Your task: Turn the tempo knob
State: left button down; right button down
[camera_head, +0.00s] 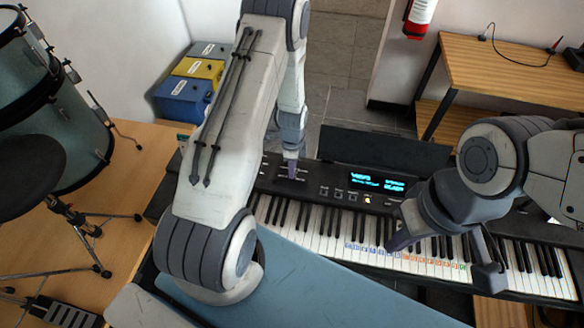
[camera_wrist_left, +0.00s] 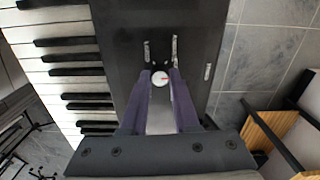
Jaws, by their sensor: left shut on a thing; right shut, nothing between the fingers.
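The keyboard (camera_head: 330,222) stands across the middle, with a black control panel and a lit display (camera_head: 377,182). The tempo knob (camera_wrist_left: 159,78), a small white round cap with a red mark, shows in the left wrist view. My left gripper (camera_head: 291,168) points down at the panel, left of the display. Its purple fingers (camera_wrist_left: 160,76) are shut on the knob, one on each side. The knob is hidden by the fingers in the head view. My right gripper (camera_head: 398,241) is shut and empty, over the white keys.
A blue padded bench (camera_head: 330,285) lies in front of the keys. Drums (camera_head: 60,130) stand at the left. Blue and yellow boxes (camera_head: 197,70) sit by the wall. A wooden shelf (camera_head: 510,75) is at the back right. Small sliders (camera_wrist_left: 175,48) sit close to the knob.

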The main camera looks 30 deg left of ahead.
pick_arm(q)
jog(key=n+b, duration=0.2)
jog(key=n, duration=0.3)
jog(key=shift+n, duration=0.4)
jog(key=n+b, duration=0.1)
jog(key=n, duration=0.3)
jog(key=shift+n, duration=0.4)
jog(key=c, duration=0.7)
grip_release()
jog(key=shift+o, duration=0.2)
notch_tip(320, 180, up, 11)
jog(key=b, duration=0.2)
jog(key=shift+f, duration=0.2)
